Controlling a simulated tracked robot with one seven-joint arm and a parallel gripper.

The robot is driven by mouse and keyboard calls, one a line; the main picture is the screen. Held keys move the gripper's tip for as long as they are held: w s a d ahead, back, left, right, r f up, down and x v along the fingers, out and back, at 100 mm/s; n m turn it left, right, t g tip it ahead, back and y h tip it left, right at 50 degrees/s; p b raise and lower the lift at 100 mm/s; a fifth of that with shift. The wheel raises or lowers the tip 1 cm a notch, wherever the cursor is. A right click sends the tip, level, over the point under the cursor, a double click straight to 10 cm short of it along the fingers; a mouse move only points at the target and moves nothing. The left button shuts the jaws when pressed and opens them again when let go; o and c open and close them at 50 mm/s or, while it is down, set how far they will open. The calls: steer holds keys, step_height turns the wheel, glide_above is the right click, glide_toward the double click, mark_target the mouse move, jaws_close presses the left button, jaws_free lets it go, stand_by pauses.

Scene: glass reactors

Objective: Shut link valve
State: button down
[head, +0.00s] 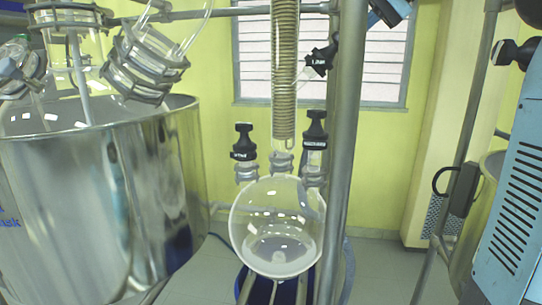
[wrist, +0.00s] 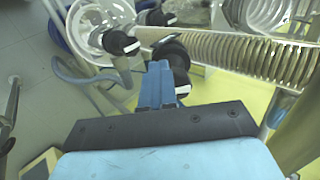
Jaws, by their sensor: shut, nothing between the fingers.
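The link valve (head: 321,58) is a black handle with a small white label on the glass side arm right of the coiled column in the head view. In the wrist view, what looks like this valve (wrist: 180,84) is a black knob with a white mark, just right of the fingertips. My gripper (wrist: 160,68) has its blue fingers shut and empty, close beside the knob. I cannot tell whether they touch it. In the head view, a blue and black part of my gripper (head: 388,11) shows at the top edge, up and right of the valve.
The coiled glass column (head: 285,70) stands above a round flask (head: 277,226). Two other black valves, left (head: 243,141) and right (head: 315,128), sit on the flask's necks. A metal post (head: 347,150) rises right of the column. A large steel vessel (head: 110,210) stands left.

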steer(key=shift+a+f, duration=0.1)
steer(key=shift+a, duration=0.65)
steer(key=shift+w+a+r, duration=0.2)
steer(key=shift+a+r, duration=0.15)
steer(key=shift+a, duration=0.05)
steer(key=shift+w+a+r, duration=0.15)
steer(key=shift+w+r, duration=0.1)
steer(key=shift+r, duration=0.15)
steer(key=shift+s+a+r, duration=0.15)
steer(key=shift+s+r, duration=0.05)
steer(key=shift+s, duration=0.15)
steer(key=shift+v, duration=2.9)
